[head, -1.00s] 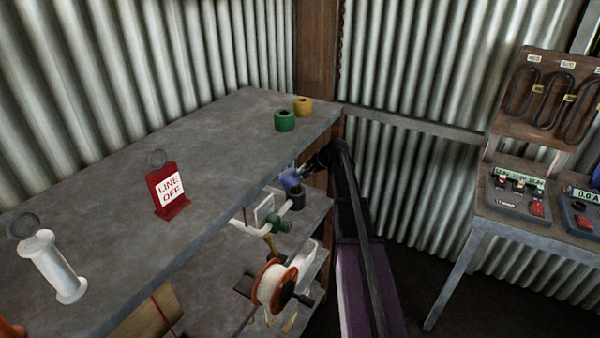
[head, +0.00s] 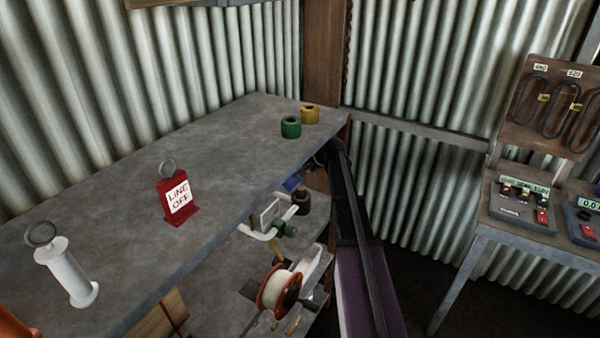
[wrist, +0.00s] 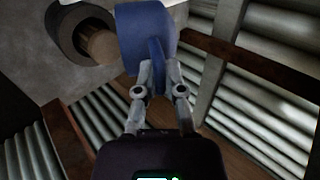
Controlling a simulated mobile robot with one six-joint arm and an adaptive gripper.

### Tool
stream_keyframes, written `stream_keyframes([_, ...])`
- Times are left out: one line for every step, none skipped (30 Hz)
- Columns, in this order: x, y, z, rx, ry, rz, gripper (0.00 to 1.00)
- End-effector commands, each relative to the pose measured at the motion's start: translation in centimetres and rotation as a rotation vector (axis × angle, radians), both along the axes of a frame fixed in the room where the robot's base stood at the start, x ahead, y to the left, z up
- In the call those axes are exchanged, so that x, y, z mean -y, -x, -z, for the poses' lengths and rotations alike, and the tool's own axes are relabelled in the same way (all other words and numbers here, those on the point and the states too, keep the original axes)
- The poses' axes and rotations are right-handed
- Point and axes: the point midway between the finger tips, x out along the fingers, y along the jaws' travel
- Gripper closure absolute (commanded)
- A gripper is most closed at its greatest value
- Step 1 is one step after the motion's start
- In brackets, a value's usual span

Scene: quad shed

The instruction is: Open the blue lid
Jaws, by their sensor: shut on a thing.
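The blue lid (wrist: 146,38) is in the wrist view, with a thin upright tab facing me. My gripper (wrist: 158,76) is shut on that tab. My gripper is mostly hidden there by the bench top. I cannot tell whether lid and pot are joined.
The grey bench top (head: 130,200) overhangs this spot. Below are white pipework with a green fitting (head: 290,230) and a cable reel (head: 278,289). Green (head: 291,127) and yellow (head: 309,114) rolls stand near the bench's far corner. A meter table (head: 500,235) is at right.

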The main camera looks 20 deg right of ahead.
Motion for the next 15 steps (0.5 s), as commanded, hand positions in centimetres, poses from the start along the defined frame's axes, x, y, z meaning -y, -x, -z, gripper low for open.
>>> stream_keyframes([0.07,-0.01,-0.05,0.002,0.000,0.001,1.00])
stream_keyframes([0.08,-0.02,-0.05,0.002,0.000,0.001,1.00])
stream_keyframes([0.10,-0.02,-0.05,0.002,0.000,0.001,1.00])
stream_keyframes([0.11,-0.02,-0.06,0.003,0.000,0.002,1.00])
stream_keyframes([0.13,-0.02,-0.05,0.003,0.000,0.002,0.82])
stream_keyframes([0.14,-0.02,-0.06,0.003,0.000,0.002,0.70])
stream_keyframes([0.15,-0.02,-0.05,0.002,0.000,0.003,0.61])
stream_keyframes([0.15,-0.02,-0.05,0.002,0.000,0.003,0.52])
stream_keyframes([0.15,-0.01,-0.04,0.002,0.001,0.003,0.52])
stream_keyframes([0.17,-0.01,-0.04,0.002,0.001,0.003,0.52])
stream_keyframes([0.17,-0.01,-0.04,0.002,0.001,0.003,0.52])
stream_keyframes([0.18,-0.01,-0.04,0.002,0.001,0.003,0.52])
stream_keyframes([0.18,-0.01,-0.04,0.002,0.001,0.003,0.52])
stream_keyframes([0.19,0.00,-0.03,0.002,0.001,0.003,0.52])
stream_keyframes([0.20,-0.01,-0.03,0.002,0.001,0.003,0.52])
